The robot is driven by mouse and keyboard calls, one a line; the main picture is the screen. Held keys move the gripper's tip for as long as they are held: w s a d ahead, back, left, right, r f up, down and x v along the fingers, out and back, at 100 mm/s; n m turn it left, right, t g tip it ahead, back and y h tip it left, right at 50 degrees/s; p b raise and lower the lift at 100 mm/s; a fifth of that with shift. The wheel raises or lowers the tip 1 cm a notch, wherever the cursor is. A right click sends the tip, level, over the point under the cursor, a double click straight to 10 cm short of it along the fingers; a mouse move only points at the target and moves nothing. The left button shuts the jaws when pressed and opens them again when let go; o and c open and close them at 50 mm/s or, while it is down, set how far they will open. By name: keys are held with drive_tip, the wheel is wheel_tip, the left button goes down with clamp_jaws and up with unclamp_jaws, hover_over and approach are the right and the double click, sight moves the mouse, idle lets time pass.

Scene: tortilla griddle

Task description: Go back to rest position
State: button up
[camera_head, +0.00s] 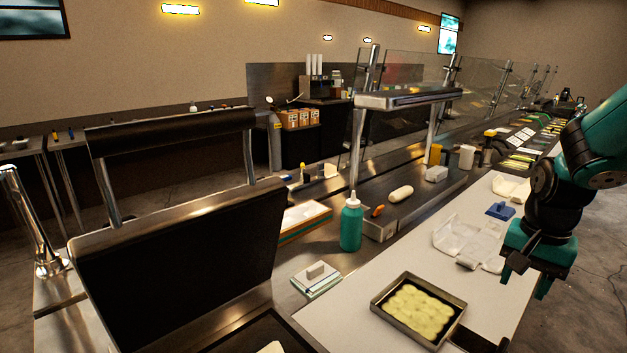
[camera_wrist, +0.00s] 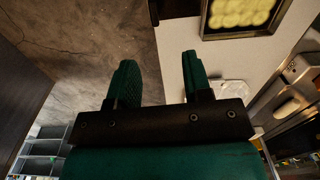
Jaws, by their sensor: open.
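My gripper (camera_head: 525,277) is at the right in the head view, raised near the right edge of the white counter (camera_head: 400,262). In the wrist view my gripper (camera_wrist: 160,82) shows two green fingers set apart with nothing between them. Past the fingers the wrist view shows the floor and the counter's edge. Part of my arm bends down from the upper right in the head view.
A metal tray (camera_head: 376,302) of pale yellow rounds lies on the counter. A clear container (camera_head: 455,238), a blue item (camera_head: 500,210) and a green bottle (camera_head: 351,225) stand nearby. The black griddle (camera_head: 180,265) has its lid raised at left. Floor is open at right.

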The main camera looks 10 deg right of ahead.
drive_tip(key=s+a+r+n+y, duration=0.1)
drive_tip(key=a+r+n, duration=0.25)
drive_tip(key=a, duration=0.45)
drive_tip(key=s+a+r+n+y, duration=0.1)
drive_tip(key=s+a+r+n, duration=0.1)
drive_tip(key=a+n, duration=0.45)
drive_tip(key=s+a+r+n+y, duration=0.2)
drive_tip(key=s+a+r+n, duration=0.1)
drive_tip(key=s+a+n, duration=0.4)
drive_tip(key=s+a, duration=0.3)
drive_tip(key=a, duration=0.2)
drive_tip(key=shift+s+a+n, duration=0.3)
drive_tip(key=shift+n, duration=0.1)
